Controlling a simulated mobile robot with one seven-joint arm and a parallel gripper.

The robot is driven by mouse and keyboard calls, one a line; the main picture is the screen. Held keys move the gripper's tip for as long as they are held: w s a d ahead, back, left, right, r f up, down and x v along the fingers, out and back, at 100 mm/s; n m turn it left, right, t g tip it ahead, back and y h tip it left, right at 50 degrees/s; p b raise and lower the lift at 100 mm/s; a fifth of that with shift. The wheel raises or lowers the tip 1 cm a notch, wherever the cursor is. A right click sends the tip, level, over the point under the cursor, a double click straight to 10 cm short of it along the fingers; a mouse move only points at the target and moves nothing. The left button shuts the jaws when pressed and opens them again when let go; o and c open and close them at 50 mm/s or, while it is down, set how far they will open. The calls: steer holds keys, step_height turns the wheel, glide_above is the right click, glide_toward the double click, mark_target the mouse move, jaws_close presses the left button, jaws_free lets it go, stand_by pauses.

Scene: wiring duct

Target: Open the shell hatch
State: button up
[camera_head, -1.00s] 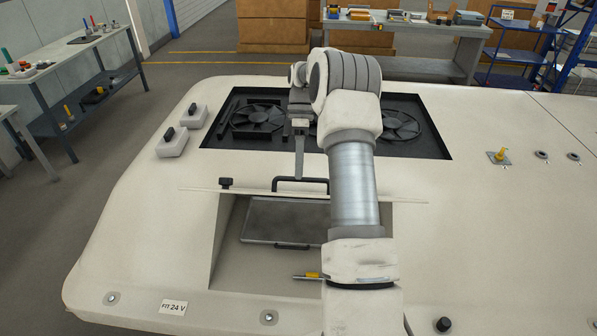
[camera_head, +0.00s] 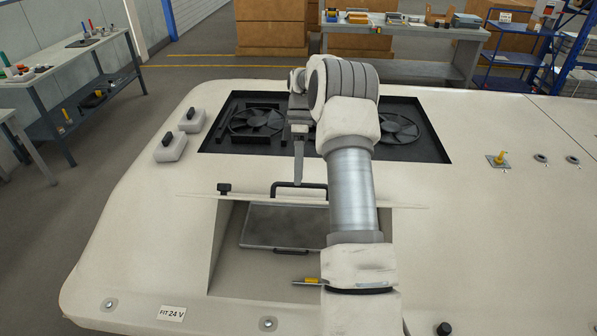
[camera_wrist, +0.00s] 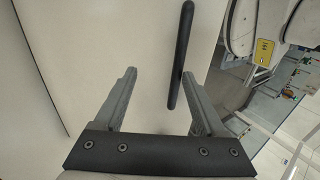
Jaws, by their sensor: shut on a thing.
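The shell hatch (camera_head: 262,196) is a thin pale panel, seen almost edge-on in the head view, standing raised over a recess in the white shell. Its black bar handle (camera_head: 300,186) is on the upper side, and a black knob (camera_head: 224,189) sits at its left. My gripper (camera_head: 299,178) is at the handle, partly hidden by my wrist. In the wrist view the handle (camera_wrist: 181,50) runs between the fingers of my gripper (camera_wrist: 160,72), close against the right finger. The pale hatch face (camera_wrist: 90,50) fills the left.
Inside the recess lie a grey panel (camera_head: 285,226) with a small handle and a yellow-banded tool (camera_head: 312,281). Behind the hatch is a dark bay with fans (camera_head: 256,119). Two white boxes with black knobs (camera_head: 170,147) stand left of it. My forearm hides the recess's right part.

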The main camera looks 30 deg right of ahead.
steer(key=shift+d, duration=0.15)
steer(key=v, duration=0.7)
steer(key=shift+r+b, duration=0.25)
steer(key=shift+b, duration=0.05)
stand_by(0.6)
